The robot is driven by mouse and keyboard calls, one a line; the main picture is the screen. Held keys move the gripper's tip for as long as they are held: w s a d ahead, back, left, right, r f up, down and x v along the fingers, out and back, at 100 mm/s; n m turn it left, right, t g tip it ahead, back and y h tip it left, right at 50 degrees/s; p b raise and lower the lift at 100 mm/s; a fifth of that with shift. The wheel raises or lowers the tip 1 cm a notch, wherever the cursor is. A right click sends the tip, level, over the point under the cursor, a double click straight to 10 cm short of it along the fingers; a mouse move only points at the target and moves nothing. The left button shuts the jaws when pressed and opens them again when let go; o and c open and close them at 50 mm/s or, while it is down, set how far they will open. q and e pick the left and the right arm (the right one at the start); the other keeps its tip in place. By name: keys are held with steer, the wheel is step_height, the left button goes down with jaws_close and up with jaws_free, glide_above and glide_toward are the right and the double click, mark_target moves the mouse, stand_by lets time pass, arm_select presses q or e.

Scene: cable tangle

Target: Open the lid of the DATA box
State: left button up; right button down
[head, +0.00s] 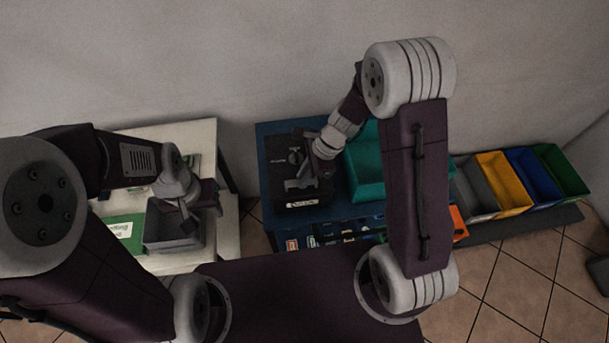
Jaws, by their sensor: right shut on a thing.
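The black box (273,160) lies on the dark blue table; a white label (302,204) on its front edge is too small to read surely, but it looks like the DATA box. My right gripper (301,184) is over the front part of this box, shut on what looks like its lid; the fingers hide the grip itself. I cannot tell whether the lid is raised. My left gripper (201,213) hangs over a grey bin (160,243) on the white table, with its fingers apart and nothing seen between them.
A teal bin (364,178) stands close to the right of the black box. Several small items sit on a shelf below the blue tabletop (264,205). Grey, yellow (503,183), blue and green bins stand in a row at right. A green card (122,232) lies on the white table (228,240).

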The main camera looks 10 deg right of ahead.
stand_by(0.8)
steer(key=w+r+g+p, duration=0.2)
steer(key=w+r+p, duration=0.5)
steer(key=r+p, duration=0.4)
steer(key=shift+w+r+m+g+p, duration=0.25)
steer(key=shift+w+m+g+p, duration=0.1)
steer(key=shift+p, duration=1.95)
steer(key=shift+d, duration=0.1)
steer(key=c, duration=1.3)
jaws_free()
steer(key=shift+w+f, duration=0.15)
steer(key=shift+w, duration=0.1)
